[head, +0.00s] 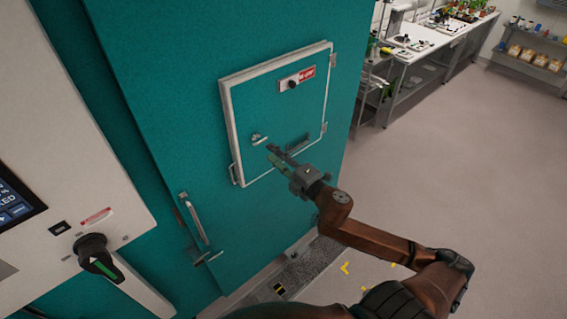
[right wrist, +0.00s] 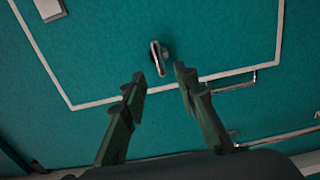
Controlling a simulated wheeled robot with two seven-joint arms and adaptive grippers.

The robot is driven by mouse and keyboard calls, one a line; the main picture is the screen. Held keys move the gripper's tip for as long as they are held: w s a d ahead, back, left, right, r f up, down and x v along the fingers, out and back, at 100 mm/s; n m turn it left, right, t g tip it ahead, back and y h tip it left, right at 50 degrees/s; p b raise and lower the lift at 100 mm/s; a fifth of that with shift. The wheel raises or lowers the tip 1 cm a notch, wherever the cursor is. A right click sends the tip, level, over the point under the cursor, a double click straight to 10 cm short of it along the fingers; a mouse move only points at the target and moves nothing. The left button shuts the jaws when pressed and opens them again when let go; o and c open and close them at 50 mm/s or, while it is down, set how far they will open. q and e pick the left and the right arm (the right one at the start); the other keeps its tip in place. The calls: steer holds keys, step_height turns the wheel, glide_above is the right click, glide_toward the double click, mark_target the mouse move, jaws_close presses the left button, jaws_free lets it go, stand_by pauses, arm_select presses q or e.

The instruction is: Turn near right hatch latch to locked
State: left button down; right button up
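The hatch (head: 290,110) is a teal panel with a pale frame, set in the large teal chamber front. Its latch (head: 259,139) is a small metal lever near the hatch's lower left side. In the right wrist view the latch (right wrist: 157,57) is a round hub with a short lever, pointing down in that picture. My right gripper (head: 274,155) is just in front of the hatch, close to the latch. In the right wrist view the gripper (right wrist: 160,77) is open, its fingers apart and empty, with the latch just beyond the fingertips. My left gripper is not in view.
A pale control panel (head: 60,150) with a black rotary knob (head: 95,256) stands at the left. A long door handle (head: 196,220) is below the hatch. A white bench (head: 420,50) stands at the back right. The floor between is clear.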

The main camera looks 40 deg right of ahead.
steer(key=shift+s+d, duration=0.2)
steer(key=shift+s, duration=2.3)
